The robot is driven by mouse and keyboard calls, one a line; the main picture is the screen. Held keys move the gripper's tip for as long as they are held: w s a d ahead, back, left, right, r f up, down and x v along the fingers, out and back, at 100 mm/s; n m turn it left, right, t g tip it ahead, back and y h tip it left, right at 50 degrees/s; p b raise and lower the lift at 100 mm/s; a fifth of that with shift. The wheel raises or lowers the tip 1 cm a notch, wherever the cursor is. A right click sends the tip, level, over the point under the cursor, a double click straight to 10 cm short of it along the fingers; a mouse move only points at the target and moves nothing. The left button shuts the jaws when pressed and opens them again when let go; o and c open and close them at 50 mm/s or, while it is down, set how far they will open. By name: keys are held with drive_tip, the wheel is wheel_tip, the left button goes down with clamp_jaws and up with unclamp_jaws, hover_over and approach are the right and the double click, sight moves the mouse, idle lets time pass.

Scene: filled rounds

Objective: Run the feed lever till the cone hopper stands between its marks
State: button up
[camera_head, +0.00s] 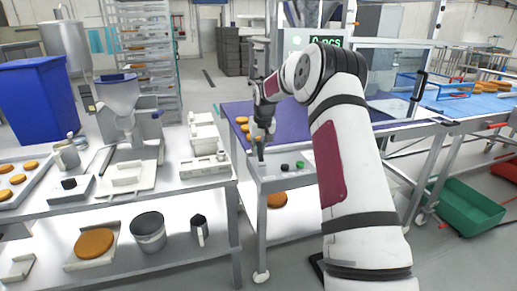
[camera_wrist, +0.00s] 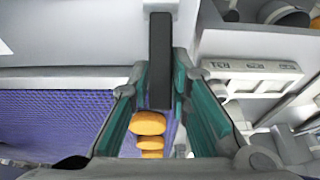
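My gripper (camera_head: 261,138) is over the front left corner of the filling machine's control panel. In the wrist view my gripper (camera_wrist: 161,75) has its teal pads close on both sides of a black upright bar, which looks like the feed lever (camera_wrist: 160,45). The bar fills the gap between the fingertips. In the head view the lever is mostly hidden by my gripper. A translucent cone hopper (camera_head: 308,12) seems to stand behind my arm at the top, partly cut off. Its level and marks cannot be made out. A display (camera_head: 319,41) beside it reads "0 pcs".
A purple belt (camera_head: 235,110) carries several orange rounds (camera_head: 242,121). A bench (camera_head: 190,180) with a grey funnel (camera_head: 117,95) stands left. A green crate (camera_head: 465,205) lies on the floor right.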

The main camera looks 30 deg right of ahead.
sight(262, 160)
drive_tip(key=shift+o, duration=1)
drive_tip(key=v, duration=1.2)
drive_tip(key=shift+a, duration=0.1)
drive_tip(key=s+a+r+n+p, duration=0.1)
drive_tip(key=s+a+r, duration=0.5)
drive_tip(key=s+a, duration=0.3)
drive_tip(key=s+a+r+n+p, duration=0.1)
drive_tip(key=s+a+r, duration=0.6)
drive_tip(key=s+a, duration=0.2)
drive_tip(key=s+a+f, duration=0.1)
drive_tip(key=s+a, duration=0.2)
drive_tip(key=s, duration=0.6)
drive_tip(key=s+a+f+p, duration=0.1)
drive_tip(key=s+a+f, duration=0.1)
drive_tip(key=s, duration=0.7)
drive_tip(key=s+a+f+n+y+p, duration=0.1)
drive_tip(key=s+a, duration=0.3)
drive_tip(key=s, duration=0.4)
drive_tip(key=shift+s+a+f+t, duration=0.25)
drive_tip(key=shift+s+f+t, duration=0.05)
drive_tip(key=shift+s+f, duration=0.1)
